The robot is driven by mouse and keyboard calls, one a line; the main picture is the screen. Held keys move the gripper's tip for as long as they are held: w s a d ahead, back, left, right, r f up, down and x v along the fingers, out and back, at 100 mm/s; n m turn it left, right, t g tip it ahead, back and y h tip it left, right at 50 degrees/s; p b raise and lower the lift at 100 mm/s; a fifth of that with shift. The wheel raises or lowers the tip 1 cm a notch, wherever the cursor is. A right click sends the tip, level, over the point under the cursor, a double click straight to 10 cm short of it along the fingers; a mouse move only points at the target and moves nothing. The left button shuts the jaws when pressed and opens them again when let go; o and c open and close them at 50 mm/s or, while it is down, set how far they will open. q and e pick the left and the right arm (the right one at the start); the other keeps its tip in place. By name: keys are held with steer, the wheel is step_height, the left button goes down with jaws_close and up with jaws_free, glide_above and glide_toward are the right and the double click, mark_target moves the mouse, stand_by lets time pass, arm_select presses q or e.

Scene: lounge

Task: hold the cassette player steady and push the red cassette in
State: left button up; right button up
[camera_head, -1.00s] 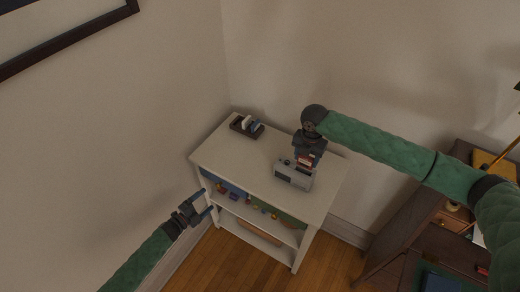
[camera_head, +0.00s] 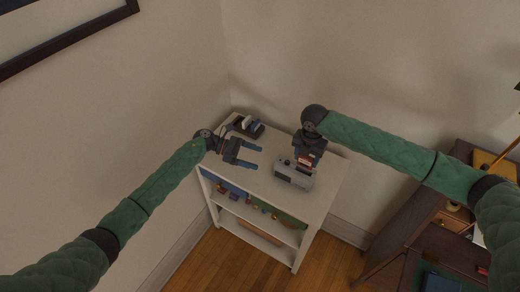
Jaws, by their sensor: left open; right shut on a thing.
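The cassette player (camera_head: 293,176) is a small grey box on the white shelf unit's top (camera_head: 262,190), right of its middle. The red cassette (camera_head: 306,160) shows at the player's upper back edge, just under my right gripper (camera_head: 306,154). My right gripper points down and is shut on the red cassette; its fingertips are mostly hidden. Whether the cassette is partly inside the player is too small to tell. My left gripper (camera_head: 254,157) is open and empty over the shelf top, left of the player and apart from it, fingers pointing right.
A dark rack with light items (camera_head: 254,128) stands at the back left of the top, close behind my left gripper. Small coloured things sit on the shelf below. Walls are close behind and left. A brown desk (camera_head: 415,235) stands at right.

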mark_target(285, 163)
arm_select(q)
steer(key=d+f+m, duration=0.1)
steer(key=d, duration=0.3)
steer(key=d+f+m+y, duration=0.1)
steer(key=d, duration=0.4)
steer(key=s+d+f+m+y, duration=0.1)
steer(key=d, duration=0.3)
steer(key=shift+s+d+f, duration=0.1)
steer(key=shift+d+f, duration=0.1)
steer(key=shift+f, duration=0.05)
steer(key=shift+c, duration=0.5)
steer(key=c, duration=1.4)
steer(key=shift+f, duration=0.1)
steer(key=shift+c, duration=0.2)
arm_select(e)
steer(key=shift+w+d+r+n, duration=0.15)
steer(key=shift+r+n, duration=0.3)
steer(key=shift+r, duration=0.5)
steer(key=shift+w+d+r+n, duration=0.15)
steer(key=shift+r+n, duration=0.3)
steer(key=shift+r, duration=0.5)
